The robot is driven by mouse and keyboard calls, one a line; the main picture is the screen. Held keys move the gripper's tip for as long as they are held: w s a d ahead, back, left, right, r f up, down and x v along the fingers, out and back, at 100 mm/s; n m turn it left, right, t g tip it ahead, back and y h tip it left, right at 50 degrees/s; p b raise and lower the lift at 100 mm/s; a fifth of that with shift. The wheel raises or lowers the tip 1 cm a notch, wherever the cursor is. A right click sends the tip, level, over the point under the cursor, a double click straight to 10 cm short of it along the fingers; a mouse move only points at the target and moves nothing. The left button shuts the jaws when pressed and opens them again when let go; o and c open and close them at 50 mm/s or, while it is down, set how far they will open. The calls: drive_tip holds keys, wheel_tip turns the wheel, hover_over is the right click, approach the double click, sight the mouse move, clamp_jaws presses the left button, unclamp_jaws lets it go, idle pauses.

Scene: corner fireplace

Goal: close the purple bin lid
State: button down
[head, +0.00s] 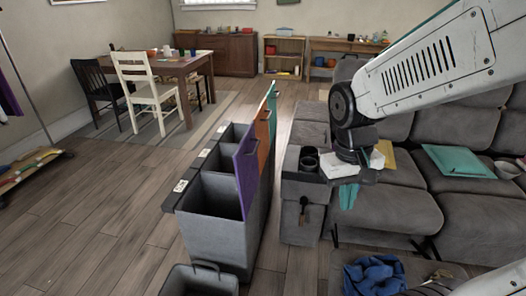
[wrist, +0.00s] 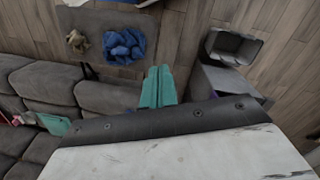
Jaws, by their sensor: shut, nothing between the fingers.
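A grey three-compartment bin (head: 215,236) stands on the wood floor in the middle of the head view. Its purple lid (head: 246,172) is the nearest of three and stands open, roughly upright, on the bin's right side. The orange and green lids behind it also stand open. My gripper (head: 348,196), with teal fingers, is to the right of the purple lid and apart from it, by the sofa's armrest. The fingers also show in the wrist view (wrist: 157,88), shut together and empty. Part of the bin shows right of them (wrist: 222,84).
A grey sofa (head: 390,208) fills the right side, its armrest (head: 300,160) close beside the bin. A small open grey container (head: 200,281) stands in front of the bin. A blue cloth (head: 375,275) lies at the front right. Floor left of the bin is clear.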

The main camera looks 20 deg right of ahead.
drive_tip(key=w+d+f+m+t, duration=0.1)
drive_tip(key=w+d+f+m, duration=0.15)
drive_tip(key=w+f, duration=0.4)
drive_tip(key=w+d+f+m+t, duration=0.1)
drive_tip(key=w+d+f+t, duration=0.15)
drive_tip(key=w+f, duration=0.35)
drive_tip(key=m+t+y, duration=0.4)
drive_tip(key=m+t, duration=0.4)
drive_tip(key=t, duration=0.5)
approach(258, 145)
drive_tip(key=w+d, duration=0.2)
drive_tip(key=w, duration=0.2)
drive_tip(key=shift+w+a+f, duration=0.35)
drive_tip(key=shift+w+a, duration=0.05)
drive_tip(key=shift+a, duration=0.35)
drive_tip(key=shift+w+a+f, duration=0.3)
drive_tip(key=shift+w+a, duration=0.1)
drive_tip(key=shift+a, duration=0.35)
